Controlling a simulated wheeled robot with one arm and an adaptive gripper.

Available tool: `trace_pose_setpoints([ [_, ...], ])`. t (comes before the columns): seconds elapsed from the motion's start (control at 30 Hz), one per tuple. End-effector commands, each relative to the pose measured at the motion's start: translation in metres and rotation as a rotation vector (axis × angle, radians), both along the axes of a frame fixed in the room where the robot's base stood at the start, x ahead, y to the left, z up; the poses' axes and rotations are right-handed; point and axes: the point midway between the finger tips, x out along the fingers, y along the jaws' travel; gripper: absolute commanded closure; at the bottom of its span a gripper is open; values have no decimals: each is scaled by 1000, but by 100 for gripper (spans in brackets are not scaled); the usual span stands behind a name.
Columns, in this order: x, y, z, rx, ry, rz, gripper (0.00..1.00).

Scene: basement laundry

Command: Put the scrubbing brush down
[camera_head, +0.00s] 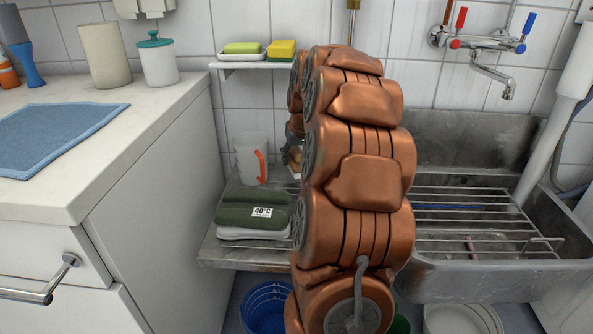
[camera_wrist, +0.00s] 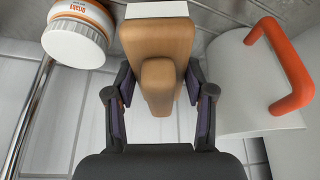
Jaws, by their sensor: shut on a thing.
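The scrubbing brush (camera_wrist: 158,42) has a tan wooden body with a knob-like grip, and a pale bristle edge shows at its far side. My gripper (camera_wrist: 160,92) is shut on the grip, one dark finger on each side. In the head view my copper arm hides most of the gripper; a small brown piece, likely the brush (camera_head: 296,159), shows at the arm's left edge, beside the jug. Whether the brush touches any surface below cannot be told.
A white jug with an orange handle (camera_head: 251,158) stands close by; it also shows in the wrist view (camera_wrist: 250,85). A white bottle (camera_wrist: 78,32) is at upper left there. Folded green cloths (camera_head: 253,212) lie on the metal ledge. The sink (camera_head: 480,150) with its rack is at right.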

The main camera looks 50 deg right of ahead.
Motion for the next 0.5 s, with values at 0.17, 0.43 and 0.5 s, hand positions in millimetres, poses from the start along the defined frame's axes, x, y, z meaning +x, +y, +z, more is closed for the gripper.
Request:
trace_pose_setpoints([
  [0.17, -1, 0, -15, 1, 2, 0, 84],
  [0.43, 2, -3, -47, 0, 0, 0, 84],
  [0.5, 2, -4, -45, 0, 0, 0, 84],
])
